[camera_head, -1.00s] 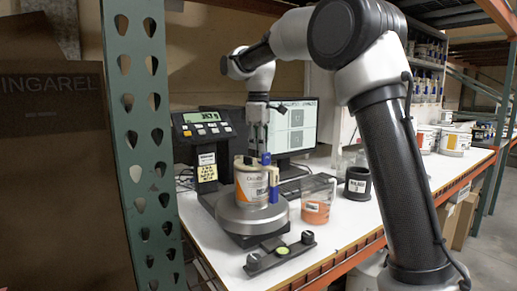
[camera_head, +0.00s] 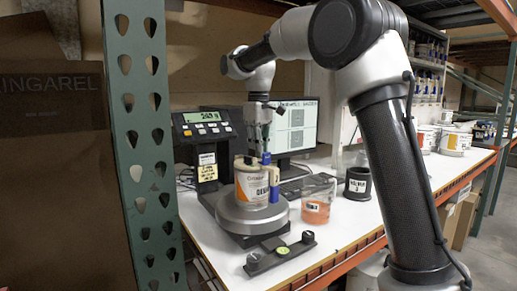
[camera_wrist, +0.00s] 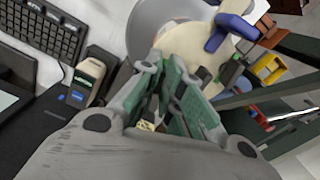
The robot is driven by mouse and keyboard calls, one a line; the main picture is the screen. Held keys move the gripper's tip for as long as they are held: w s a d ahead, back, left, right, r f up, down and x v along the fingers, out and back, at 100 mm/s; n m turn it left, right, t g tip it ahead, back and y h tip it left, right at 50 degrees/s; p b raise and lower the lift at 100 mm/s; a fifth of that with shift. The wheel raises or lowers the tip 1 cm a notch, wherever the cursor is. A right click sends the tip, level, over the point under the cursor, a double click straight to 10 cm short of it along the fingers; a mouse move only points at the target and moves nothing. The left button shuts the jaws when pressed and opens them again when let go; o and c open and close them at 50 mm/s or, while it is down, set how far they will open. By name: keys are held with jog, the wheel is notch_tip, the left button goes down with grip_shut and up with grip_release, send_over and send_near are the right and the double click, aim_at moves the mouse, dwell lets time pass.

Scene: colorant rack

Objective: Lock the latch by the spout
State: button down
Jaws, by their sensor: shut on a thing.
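A white and orange paint can (camera_head: 252,187) stands upright on the round grey pan of a scale (camera_head: 240,216). Its lid carries a blue spout piece, a blue upright part (camera_head: 273,186) at its right side and a small blue top (camera_head: 266,158). In the wrist view the pale lid (camera_wrist: 205,50) and the blue piece (camera_wrist: 232,32) show beyond the fingers. My gripper (camera_head: 264,150) points down over the lid beside the blue top. In the wrist view its green-padded fingers (camera_wrist: 180,85) are nearly together. What they hold, apparently the latch, is hidden between them.
A clear beaker with orange liquid (camera_head: 317,203) and a dark labelled cup (camera_head: 357,184) stand right of the scale. A monitor (camera_head: 297,128) and keyboard (camera_head: 305,186) are behind. A black bar (camera_head: 279,252) lies in front. A green rack post (camera_head: 148,160) rises at left.

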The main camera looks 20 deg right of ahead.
jog(key=c, duration=1.6)
grip_release()
notch_tip(320, 180, up, 12)
